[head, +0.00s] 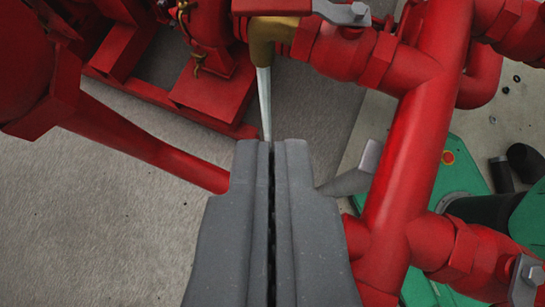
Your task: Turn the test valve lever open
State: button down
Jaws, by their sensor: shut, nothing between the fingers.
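My gripper (271,148) is shut and empty, pointing up the picture from the bottom middle. A red flat lever handle (272,6) shows at the top edge, joined to a grey bolted plate (345,12) on a red valve body (342,55); part of it is cut off by the frame. Below the handle is a brass elbow outlet (266,38). A thin pale tapering strip (264,100) runs from its mouth down to my fingertips in the picture; I cannot tell whether it is water or metal. The fingertips appear apart from the handle.
Thick red pipes (415,150) run down the right, close beside my gripper. A grey metal piece (357,172) sticks out just right of my fingers. A red frame beam (150,150) crosses at left. Green equipment (470,180) stands at right. Bare grey floor (100,220) lies lower left.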

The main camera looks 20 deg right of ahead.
aim_at(303, 7)
jog(key=w+r+b+x, duration=0.1)
jog(key=r+b+x, duration=0.1)
jog(key=x, duration=0.8)
jog(key=shift+w+d+f, duration=0.2)
jog(key=shift+w+d, duration=0.2)
jog(key=shift+w, duration=0.05)
